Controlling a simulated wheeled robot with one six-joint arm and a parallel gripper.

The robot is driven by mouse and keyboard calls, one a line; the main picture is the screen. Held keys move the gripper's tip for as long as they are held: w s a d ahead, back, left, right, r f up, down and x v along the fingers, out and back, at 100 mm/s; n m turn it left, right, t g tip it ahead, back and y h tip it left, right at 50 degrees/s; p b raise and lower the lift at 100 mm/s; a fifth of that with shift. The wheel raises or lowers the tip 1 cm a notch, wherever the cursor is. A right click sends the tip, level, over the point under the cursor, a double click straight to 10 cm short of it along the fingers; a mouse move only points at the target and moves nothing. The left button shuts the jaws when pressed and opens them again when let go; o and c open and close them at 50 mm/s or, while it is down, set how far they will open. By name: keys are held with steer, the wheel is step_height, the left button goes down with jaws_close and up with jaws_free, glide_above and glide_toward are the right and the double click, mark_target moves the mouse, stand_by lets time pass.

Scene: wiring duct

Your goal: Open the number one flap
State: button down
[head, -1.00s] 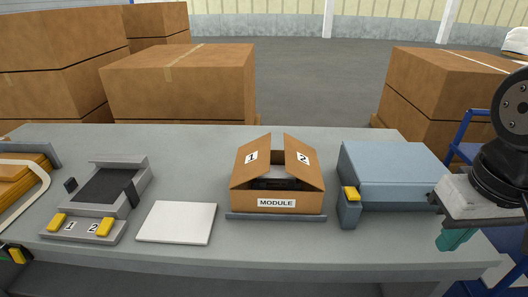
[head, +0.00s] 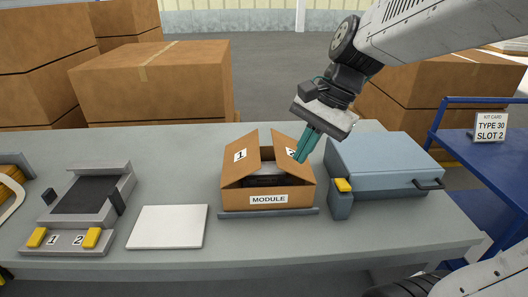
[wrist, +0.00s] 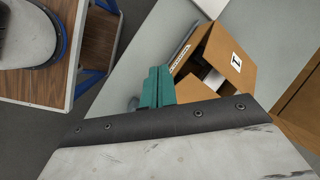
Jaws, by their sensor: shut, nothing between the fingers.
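A cardboard box (head: 268,199) labelled MODULE stands on a dark base on the table, with a dark item (head: 265,177) inside. Its flap marked 1 (head: 240,157) is on the left and its flap marked 2 (head: 291,152) on the right; both are raised and lean partly over the opening. In the wrist view flap 1 (wrist: 236,64) shows its number. My gripper (head: 306,146), with teal fingers, is shut and empty. It is at the right side of the box, in front of part of flap 2; I cannot tell whether it touches.
A blue-grey case (head: 385,165) with a yellow latch stands right of the box. A white plate (head: 168,227) and a grey fixture (head: 88,200) with yellow buttons marked 1 and 2 lie to the left. A kit card (head: 490,127) reads TYPE 30, SLOT 2.

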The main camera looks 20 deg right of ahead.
steer(key=w+d+m+y, duration=0.1)
steer(key=w+m, duration=0.2)
steer(key=w, duration=0.1)
steer(key=w+d+f+m+t+y, duration=0.1)
steer(key=w+d+m, duration=0.1)
steer(key=w+m, duration=0.1)
steer(key=w+d+f+m+y, duration=0.1)
steer(key=w+m, duration=0.3)
steer(key=w, duration=0.1)
steer(key=shift+w+d+f+t, duration=0.15)
steer(key=shift+w+f+t, duration=0.1)
steer(key=shift+w+t, duration=0.15)
steer(key=x, duration=0.9)
steer(key=shift+a+f, duration=0.15)
steer(key=shift+a, duration=0.05)
